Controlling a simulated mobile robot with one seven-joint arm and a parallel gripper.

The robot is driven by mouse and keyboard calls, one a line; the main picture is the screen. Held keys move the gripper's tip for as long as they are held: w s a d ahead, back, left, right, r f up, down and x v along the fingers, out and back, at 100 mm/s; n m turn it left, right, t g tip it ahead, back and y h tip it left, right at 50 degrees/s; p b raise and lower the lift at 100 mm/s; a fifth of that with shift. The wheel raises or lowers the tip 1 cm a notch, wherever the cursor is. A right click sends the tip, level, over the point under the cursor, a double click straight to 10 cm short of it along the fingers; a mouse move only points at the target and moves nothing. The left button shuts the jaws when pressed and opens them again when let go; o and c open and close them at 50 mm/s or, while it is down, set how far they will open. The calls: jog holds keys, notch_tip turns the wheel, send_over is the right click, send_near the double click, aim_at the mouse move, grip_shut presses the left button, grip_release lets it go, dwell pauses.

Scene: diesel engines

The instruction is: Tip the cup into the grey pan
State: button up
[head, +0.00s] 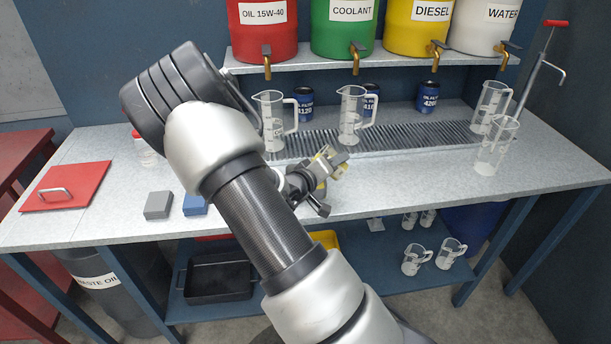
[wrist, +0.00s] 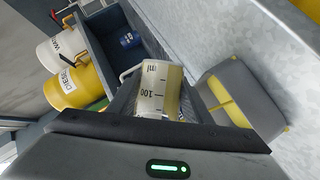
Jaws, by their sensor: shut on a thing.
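My gripper (head: 322,168) is over the front part of the bench, its fingers pointing away to the right. In the wrist view it is shut on a clear cup (wrist: 158,90) with a 100 ml mark and a yellowish tint. The dark grey pan (head: 217,291) lies on the lower shelf, left of my arm and well below the gripper, and looks empty.
Clear measuring jugs (head: 273,122) (head: 352,117) (head: 495,147) stand on the bench. Four labelled drums with taps (head: 432,27) sit above. A yellow pan (head: 325,239) shows beside my arm on the lower shelf.

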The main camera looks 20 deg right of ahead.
jog(key=shift+f+n+h, duration=0.25)
jog(key=shift+n+h, duration=0.25)
jog(key=shift+n, duration=0.2)
dwell(1.1)
jog(key=shift+w+r+n+g+h+p, duration=0.1)
jog(key=shift+r+n+g+h+p, duration=0.2)
jog(key=shift+r+n+p, duration=0.35)
dwell(1.0)
jog(key=shift+w+a+f+n+h+p, duration=0.4)
jog(key=shift+w+a+f+n+p, duration=0.15)
jog(key=shift+n+p, duration=0.25)
dwell(0.8)
jog(key=shift+w+a+r+n+h+p, duration=0.15)
jog(key=shift+r+n+h+p, duration=0.15)
jog(key=shift+r+n+p, duration=0.3)
dwell(0.9)
jog(key=shift+f+n, duration=0.25)
jog(key=shift+f, duration=0.1)
